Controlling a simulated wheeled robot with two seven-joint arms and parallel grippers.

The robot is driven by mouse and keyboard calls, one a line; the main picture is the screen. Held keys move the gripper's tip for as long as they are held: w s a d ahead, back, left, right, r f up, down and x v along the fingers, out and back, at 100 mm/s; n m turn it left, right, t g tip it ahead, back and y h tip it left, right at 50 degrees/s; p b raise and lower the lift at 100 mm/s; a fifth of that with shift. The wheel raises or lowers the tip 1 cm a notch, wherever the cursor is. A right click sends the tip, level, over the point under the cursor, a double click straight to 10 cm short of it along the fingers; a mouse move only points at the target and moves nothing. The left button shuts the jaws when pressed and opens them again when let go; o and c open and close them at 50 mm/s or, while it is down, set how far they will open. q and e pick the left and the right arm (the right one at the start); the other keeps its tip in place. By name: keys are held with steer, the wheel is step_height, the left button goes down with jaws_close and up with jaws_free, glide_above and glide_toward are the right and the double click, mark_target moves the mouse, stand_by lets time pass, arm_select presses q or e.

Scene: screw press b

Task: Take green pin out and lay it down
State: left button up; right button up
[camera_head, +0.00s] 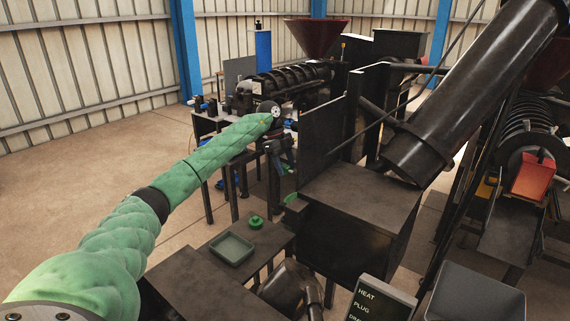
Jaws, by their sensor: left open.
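My left arm, in a green sleeve, reaches from the lower left to the middle of the head view. A round green piece with a raised middle (256,222) lies on the dark table beside a shallow grey-green tray (232,249). My right gripper is not in view.
A large dark box-shaped housing (365,195) and an upright plate (322,140) stand right of the gripper. A thick slanted black tube (470,90) crosses the upper right. A screw machine with a red hopper (316,36) stands behind. The dark table (190,275) has bare room left of the tray.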

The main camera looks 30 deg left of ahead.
arm_select(q)
jaws_close()
steer(key=shift+w+a+p, duration=0.1)
steer(key=shift+a+p, duration=0.2)
steer(key=shift+a, duration=1.25)
stand_by(0.3)
steer(key=shift+w+a, duration=0.15)
steer(key=shift+a, duration=1.25)
